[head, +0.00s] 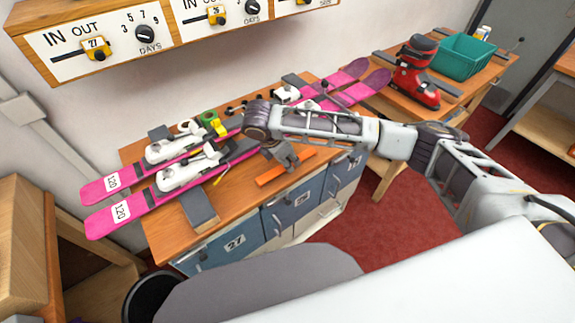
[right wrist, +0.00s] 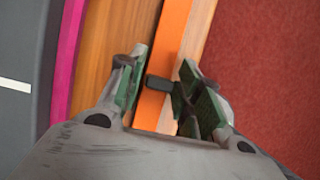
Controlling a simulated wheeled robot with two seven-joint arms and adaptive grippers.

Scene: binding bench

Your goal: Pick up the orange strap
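The orange strap (head: 270,177) lies flat along the front edge of the wooden bench, in front of the pink skis. In the right wrist view the strap (right wrist: 172,40) runs lengthwise up between my fingers, with a small dark piece across it. My right gripper (head: 289,160) points down over the strap and hides part of it in the head view. Its two fingers (right wrist: 165,75) are apart, one on each side of the strap, with gaps beside it. I cannot tell how far the fingertips are above the bench. My left gripper is not in view.
Two pink skis (head: 105,220) with white bindings (head: 183,171) lie along the bench (head: 160,234) just behind the strap. A grey block (head: 200,208) is to the left. A red boot (head: 415,75) and teal bin (head: 461,56) stand on another bench. Dials hang above.

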